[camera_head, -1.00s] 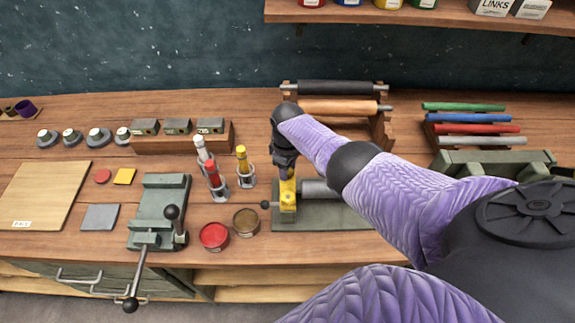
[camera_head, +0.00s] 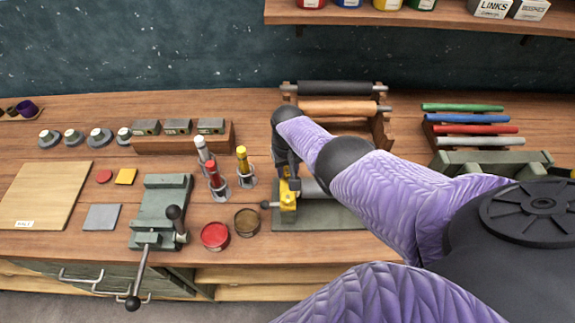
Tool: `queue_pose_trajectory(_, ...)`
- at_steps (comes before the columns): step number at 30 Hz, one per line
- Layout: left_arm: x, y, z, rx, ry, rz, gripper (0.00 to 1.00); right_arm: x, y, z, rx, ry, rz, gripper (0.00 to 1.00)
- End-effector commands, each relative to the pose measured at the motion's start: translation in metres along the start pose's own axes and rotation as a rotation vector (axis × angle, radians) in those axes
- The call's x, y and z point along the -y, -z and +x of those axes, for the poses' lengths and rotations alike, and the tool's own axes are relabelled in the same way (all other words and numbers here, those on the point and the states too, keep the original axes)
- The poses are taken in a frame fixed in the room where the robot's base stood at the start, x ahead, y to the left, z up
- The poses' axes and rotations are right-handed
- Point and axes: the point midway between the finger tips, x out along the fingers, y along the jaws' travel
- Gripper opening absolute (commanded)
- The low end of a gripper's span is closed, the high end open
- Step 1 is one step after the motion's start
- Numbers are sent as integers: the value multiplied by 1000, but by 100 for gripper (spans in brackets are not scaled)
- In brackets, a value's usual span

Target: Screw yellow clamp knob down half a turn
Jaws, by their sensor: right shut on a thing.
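The yellow clamp (camera_head: 287,203) stands on a small grey-green base plate (camera_head: 335,218) at the front middle of the bench, beside a grey roller (camera_head: 312,188). My right gripper (camera_head: 291,180) points down over the clamp's top from behind and is shut on the clamp knob. The fingers and my purple arm hide most of the knob and part of the roller. My left gripper is not in view.
A red tin (camera_head: 215,236) and a brown tin (camera_head: 246,222) stand just left of the clamp. Red, white and yellow-topped tubes stand behind them. A green vise (camera_head: 160,205) is further left. A roller rack (camera_head: 378,130) stands behind my arm.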

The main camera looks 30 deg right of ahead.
Motion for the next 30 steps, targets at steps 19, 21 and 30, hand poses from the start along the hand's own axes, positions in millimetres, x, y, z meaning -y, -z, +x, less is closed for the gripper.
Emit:
queue_pose_trajectory(19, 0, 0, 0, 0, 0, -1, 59, 0, 1, -1, -3, 0, 46, 0)
queue_pose_trajectory(21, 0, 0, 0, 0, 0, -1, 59, 0, 1, -1, -3, 0, 46, 52)
queue_pose_trajectory(30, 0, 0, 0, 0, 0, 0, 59, 0, 0, 0, -1, 0, 45, 75)
